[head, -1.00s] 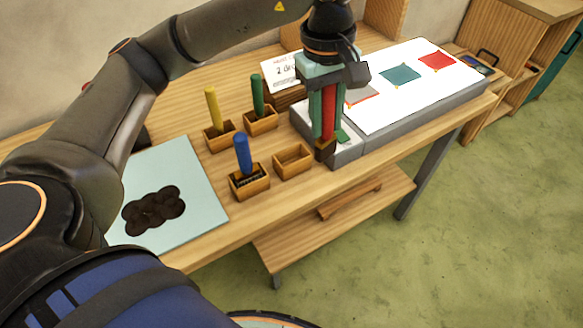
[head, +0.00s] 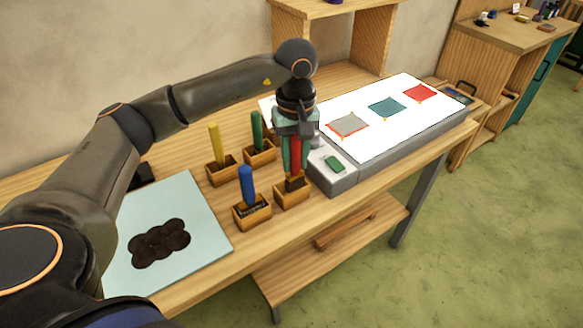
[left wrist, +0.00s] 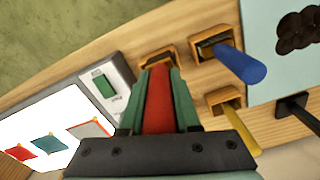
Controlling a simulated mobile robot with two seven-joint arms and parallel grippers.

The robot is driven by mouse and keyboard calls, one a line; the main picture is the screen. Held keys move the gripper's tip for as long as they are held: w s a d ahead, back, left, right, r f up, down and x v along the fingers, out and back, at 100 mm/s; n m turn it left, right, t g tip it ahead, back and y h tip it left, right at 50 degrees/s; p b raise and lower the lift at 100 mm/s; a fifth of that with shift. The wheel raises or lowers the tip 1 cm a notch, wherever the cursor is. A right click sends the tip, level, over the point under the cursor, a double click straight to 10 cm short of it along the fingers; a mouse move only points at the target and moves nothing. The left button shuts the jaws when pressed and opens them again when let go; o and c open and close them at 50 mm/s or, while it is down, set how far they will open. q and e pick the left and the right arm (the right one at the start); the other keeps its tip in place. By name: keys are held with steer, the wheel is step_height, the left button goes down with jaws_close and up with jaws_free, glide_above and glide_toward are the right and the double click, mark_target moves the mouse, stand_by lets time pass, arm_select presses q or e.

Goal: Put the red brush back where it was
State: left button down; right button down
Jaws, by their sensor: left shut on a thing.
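My left gripper (head: 294,160) points down and is shut on the red brush (head: 295,155), held upright. The brush also shows between the fingers in the left wrist view (left wrist: 157,100). Its lower end is at the mouth of the front-right wooden holder (head: 291,195); I cannot tell how deep it sits or whether it touches the bottom. The holder's rim shows past the brush in the left wrist view (left wrist: 157,58). My right gripper is not in view.
Close left stands a blue brush (head: 246,185) in its holder. Behind are a yellow brush (head: 215,145) and a green brush (head: 257,130) in holders. A light box (head: 385,130) with a green switch (head: 334,164) lies close right. A pale mat (head: 180,200) lies left.

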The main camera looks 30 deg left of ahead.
mark_target(292, 161)
arm_select(q)
steer(key=f, duration=0.1)
steer(key=w+a+f, duration=0.1)
steer(key=a+f, duration=0.1)
steer(key=shift+w+f, duration=0.1)
steer(key=shift+w, duration=0.25)
step_height(292, 161, down, 3)
steer(key=shift+w+f+p, duration=0.1)
steer(key=shift+f+p, duration=0.05)
steer(key=shift+p, duration=0.55)
steer(key=shift+f, duration=0.15)
steer(key=c, duration=1.1)
jaws_free()
steer(key=shift+f, duration=0.1)
steer(key=o, duration=0.5)
steer(key=shift+c, duration=0.2)
